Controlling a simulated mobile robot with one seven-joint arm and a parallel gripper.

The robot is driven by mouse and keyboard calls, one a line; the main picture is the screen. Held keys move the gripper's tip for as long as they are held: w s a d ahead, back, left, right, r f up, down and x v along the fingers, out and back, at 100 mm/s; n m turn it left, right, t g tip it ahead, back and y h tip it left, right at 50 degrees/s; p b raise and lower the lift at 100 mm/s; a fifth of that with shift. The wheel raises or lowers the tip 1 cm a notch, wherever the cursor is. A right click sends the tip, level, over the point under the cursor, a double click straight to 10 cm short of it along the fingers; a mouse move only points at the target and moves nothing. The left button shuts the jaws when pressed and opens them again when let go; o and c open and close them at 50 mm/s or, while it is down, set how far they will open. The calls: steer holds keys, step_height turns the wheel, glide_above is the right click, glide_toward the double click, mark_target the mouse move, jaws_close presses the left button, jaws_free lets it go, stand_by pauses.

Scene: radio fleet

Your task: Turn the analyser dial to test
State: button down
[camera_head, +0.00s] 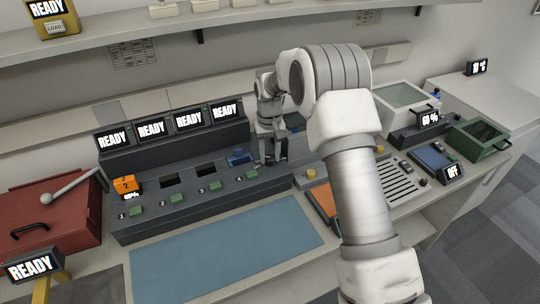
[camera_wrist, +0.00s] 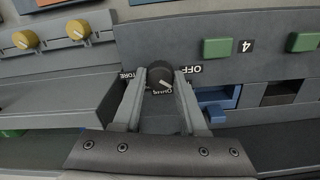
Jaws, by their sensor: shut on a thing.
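The dial (camera_wrist: 160,76) is a round black ribbed knob on the dark front panel. A short white mark on its face slants toward the lower right in the wrist view. Lettering around it reads "STORE" at the left and "OFF" at the right; another word below it is partly hidden and upside down. I see no readable "TEST" label. My gripper (camera_wrist: 161,79) has one finger on each side of the knob and is shut on it. In the head view my gripper (camera_head: 273,161) is at the right end of the analyser (camera_head: 205,206), hiding the dial.
Several screens (camera_head: 150,128) above the analyser read "READY". An orange pack (camera_head: 124,185) and a blue one (camera_head: 240,157) sit in its bays. Green buttons (camera_wrist: 217,47) lie beside the dial. A blue mat (camera_head: 225,248) lies clear in front.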

mark_target(269, 157)
steer(key=shift+r+m, duration=0.1)
steer(key=shift+m, duration=0.5)
steer(key=shift+c, duration=2.2)
jaws_free()
step_height(269, 157, up, 17)
steer(key=shift+r+p, duration=0.2)
steer(key=shift+p, duration=0.2)
